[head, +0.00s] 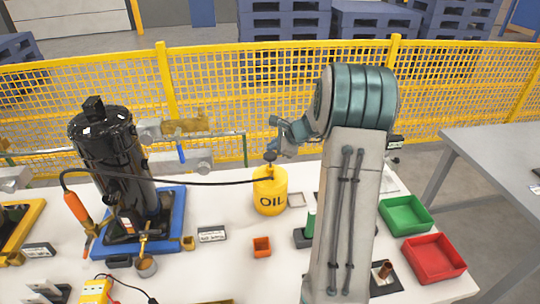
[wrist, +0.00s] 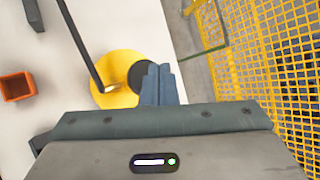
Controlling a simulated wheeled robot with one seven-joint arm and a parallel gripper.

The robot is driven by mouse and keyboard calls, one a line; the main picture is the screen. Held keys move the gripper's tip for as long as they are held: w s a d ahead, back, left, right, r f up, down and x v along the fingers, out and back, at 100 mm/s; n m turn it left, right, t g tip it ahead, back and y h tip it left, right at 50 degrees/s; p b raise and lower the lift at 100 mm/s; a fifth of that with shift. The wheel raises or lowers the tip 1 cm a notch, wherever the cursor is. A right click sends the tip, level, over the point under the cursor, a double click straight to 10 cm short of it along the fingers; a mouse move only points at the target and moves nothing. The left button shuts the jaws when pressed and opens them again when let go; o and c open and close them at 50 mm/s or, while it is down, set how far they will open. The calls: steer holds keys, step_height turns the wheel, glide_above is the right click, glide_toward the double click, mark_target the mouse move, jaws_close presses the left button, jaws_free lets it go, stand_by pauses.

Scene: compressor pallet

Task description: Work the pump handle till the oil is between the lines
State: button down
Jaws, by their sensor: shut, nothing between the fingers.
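The yellow oil can (head: 270,197), marked OIL, stands upright on the white bench; it also shows in the wrist view (wrist: 113,97). A black pump handle knob (wrist: 143,76) sits on its top, and a dark hose (head: 190,184) runs from the can to the black compressor (head: 120,160). My gripper (head: 272,146) is above the can, fingers pointing down at the knob. In the wrist view its fingers (wrist: 159,70) are together and empty, overlapping the knob's edge; I cannot tell whether they touch it. The oil level and its lines are too small to read.
An orange bin (head: 262,247) stands in front of the can. Green (head: 405,214) and red (head: 434,258) trays lie at the right. The compressor stands on a blue pallet (head: 172,215). A yellow mesh fence (head: 220,85) runs behind the bench.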

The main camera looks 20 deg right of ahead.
mark_target(273, 156)
steer(key=shift+f, duration=0.1)
steer(key=shift+f+b, duration=0.35)
steer(key=shift+b, duration=0.15)
steer(key=shift+s+f+b, duration=0.1)
steer(key=shift+f+b, duration=1.6)
steer(key=shift+f, duration=0.05)
stand_by(1.4)
stand_by(0.3)
steer(key=shift+r+p, duration=1.5)
steer(key=shift+r, duration=0.65)
steer(key=shift+r+p, duration=1.9)
steer(key=shift+r, duration=0.7)
steer(key=shift+f, duration=0.1)
